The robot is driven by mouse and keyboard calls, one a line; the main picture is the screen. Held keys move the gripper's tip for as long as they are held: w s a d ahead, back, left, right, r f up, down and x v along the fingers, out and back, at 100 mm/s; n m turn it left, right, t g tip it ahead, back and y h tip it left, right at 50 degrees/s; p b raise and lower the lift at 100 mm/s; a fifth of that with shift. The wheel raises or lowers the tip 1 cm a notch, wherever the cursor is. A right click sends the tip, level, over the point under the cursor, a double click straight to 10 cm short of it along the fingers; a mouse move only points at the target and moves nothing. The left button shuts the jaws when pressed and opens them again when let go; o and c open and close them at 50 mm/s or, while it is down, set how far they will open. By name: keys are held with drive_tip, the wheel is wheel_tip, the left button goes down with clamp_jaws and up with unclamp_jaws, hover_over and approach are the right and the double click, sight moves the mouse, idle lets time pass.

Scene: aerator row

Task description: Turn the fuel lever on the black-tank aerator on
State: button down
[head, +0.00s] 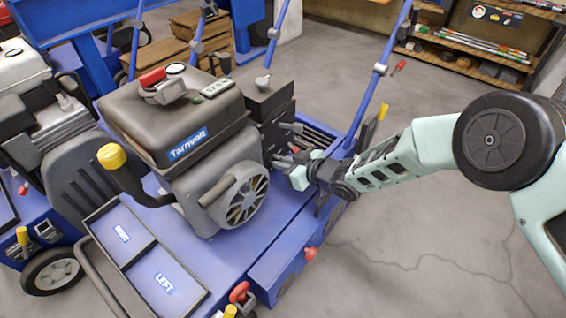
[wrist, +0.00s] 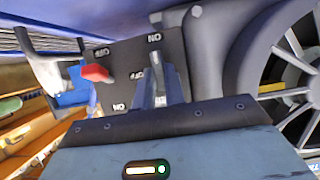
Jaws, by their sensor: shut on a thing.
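The black-tank aerator (head: 175,115), labelled Tarnvolt, stands in the middle of the head view with a red cap on its tank. Its dark control panel (wrist: 125,55) fills the upper middle of the wrist view and carries ON and OFF labels. My gripper (head: 297,175) reaches in from the right to the panel side of the engine. In the wrist view the fingers (wrist: 160,85) are closed around a grey lever (wrist: 157,74) in front of the panel. The fingers hide most of this lever, and I cannot read which setting it is at.
The recoil wheel (head: 244,200) and blue deck (head: 215,250) lie close to my gripper. A blue handlebar (head: 365,95) rises behind my wrist. Open concrete floor (head: 430,230) is at the right.

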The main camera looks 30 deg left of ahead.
idle(0.5)
drive_tip(key=c, duration=1.5)
unclamp_jaws()
drive_tip(key=shift+o, duration=0.2)
drive_tip(key=p+v, duration=0.5)
drive_tip(key=v, duration=1.2)
drive_tip(key=shift+d+r+p, duration=0.15)
drive_tip(key=shift+d+p, duration=0.05)
drive_tip(key=shift+p, duration=0.15)
drive_tip(key=shift+w, duration=0.1)
